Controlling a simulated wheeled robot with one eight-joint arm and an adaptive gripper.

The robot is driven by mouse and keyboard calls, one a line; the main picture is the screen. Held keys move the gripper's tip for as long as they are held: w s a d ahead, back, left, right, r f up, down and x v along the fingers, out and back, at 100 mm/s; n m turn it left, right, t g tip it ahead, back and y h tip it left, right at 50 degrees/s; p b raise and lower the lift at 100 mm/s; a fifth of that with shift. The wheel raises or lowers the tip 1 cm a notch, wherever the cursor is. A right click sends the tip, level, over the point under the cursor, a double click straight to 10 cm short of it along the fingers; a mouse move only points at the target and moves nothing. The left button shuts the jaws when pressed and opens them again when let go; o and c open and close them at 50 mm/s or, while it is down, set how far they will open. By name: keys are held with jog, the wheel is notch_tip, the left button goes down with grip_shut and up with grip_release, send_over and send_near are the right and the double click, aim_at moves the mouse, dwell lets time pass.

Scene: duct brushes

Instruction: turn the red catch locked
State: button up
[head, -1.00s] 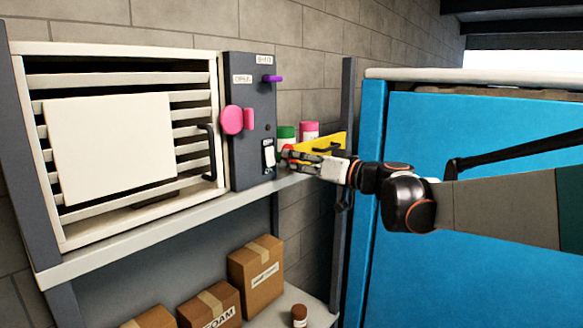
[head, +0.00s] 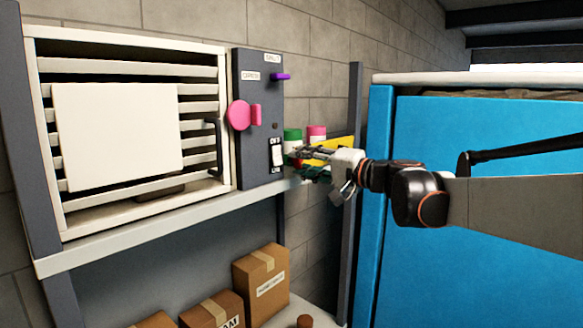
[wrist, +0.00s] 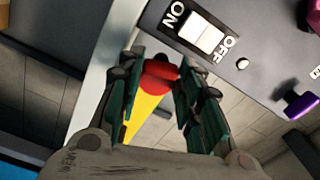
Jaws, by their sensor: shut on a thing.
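The red catch (wrist: 160,78) shows in the wrist view as a short rounded red piece at the edge of the grey panel, close to the ON/OFF switch. My gripper (wrist: 172,82) has one dark green finger on each side of it and is shut on it. In the head view my gripper (head: 297,157) reaches in from the right to the panel's lower right edge, and its fingers hide the catch. I cannot tell from the catch whether it is locked.
The grey panel (head: 258,158) carries a white rocker switch (head: 277,153), a pink knob (head: 239,115) and a purple lever (head: 281,77). A yellow thing (head: 328,146) and green-lidded (head: 292,135) and pink-lidded (head: 316,132) jars are close behind my gripper. A slatted vent (head: 205,75) stands left.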

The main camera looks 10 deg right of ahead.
jog(key=shift+m+b, duration=0.4)
jog(key=shift+m, duration=1.3)
jog(key=o, duration=1.1)
jog(key=shift+c, duration=0.2)
